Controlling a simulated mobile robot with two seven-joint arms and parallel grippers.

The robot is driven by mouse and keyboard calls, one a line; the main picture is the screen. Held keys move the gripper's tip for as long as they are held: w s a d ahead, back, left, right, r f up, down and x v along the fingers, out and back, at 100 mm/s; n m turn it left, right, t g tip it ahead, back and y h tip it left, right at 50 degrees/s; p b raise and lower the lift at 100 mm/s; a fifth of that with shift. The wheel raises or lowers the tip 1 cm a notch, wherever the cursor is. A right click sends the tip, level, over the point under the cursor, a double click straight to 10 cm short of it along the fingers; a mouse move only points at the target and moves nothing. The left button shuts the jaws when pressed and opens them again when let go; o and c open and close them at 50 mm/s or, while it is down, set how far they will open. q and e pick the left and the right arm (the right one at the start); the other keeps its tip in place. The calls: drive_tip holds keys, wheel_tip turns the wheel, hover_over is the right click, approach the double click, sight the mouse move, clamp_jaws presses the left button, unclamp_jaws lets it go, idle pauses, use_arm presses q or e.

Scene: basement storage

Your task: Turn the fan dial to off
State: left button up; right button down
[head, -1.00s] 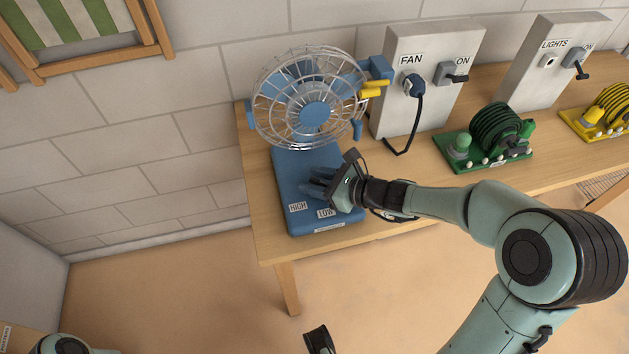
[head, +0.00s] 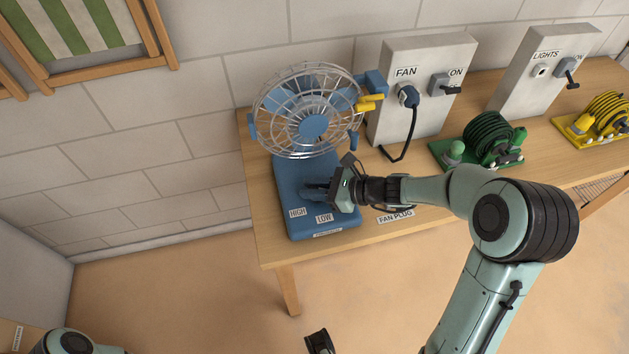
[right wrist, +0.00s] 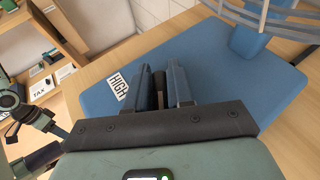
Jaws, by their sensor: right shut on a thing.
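The blue fan (head: 310,125) stands on its flat blue base (head: 300,178) at the left end of the wooden bench. HIGH (head: 297,212) and LOW (head: 324,218) labels show on the base; the HIGH label also shows in the right wrist view (right wrist: 118,87). My right gripper (head: 308,190) is down at the base, its fingers (right wrist: 162,84) shut on the fan dial. The dial is almost wholly hidden between the fingers, so I cannot read its setting. A dark tip at the bottom edge seems to be my left gripper (head: 320,342), mostly cut off.
A green cable reel (head: 488,140), a LIGHTS box (head: 535,85) and a yellow reel (head: 603,115) stand further right. Floor in front is clear.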

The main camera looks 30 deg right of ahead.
drive_tip(key=shift+r, duration=0.1)
drive_tip(key=c, duration=1.1)
unclamp_jaws()
drive_tip(key=p+v, duration=0.1)
drive_tip(key=v, duration=1.2)
drive_tip(key=shift+d, duration=0.3)
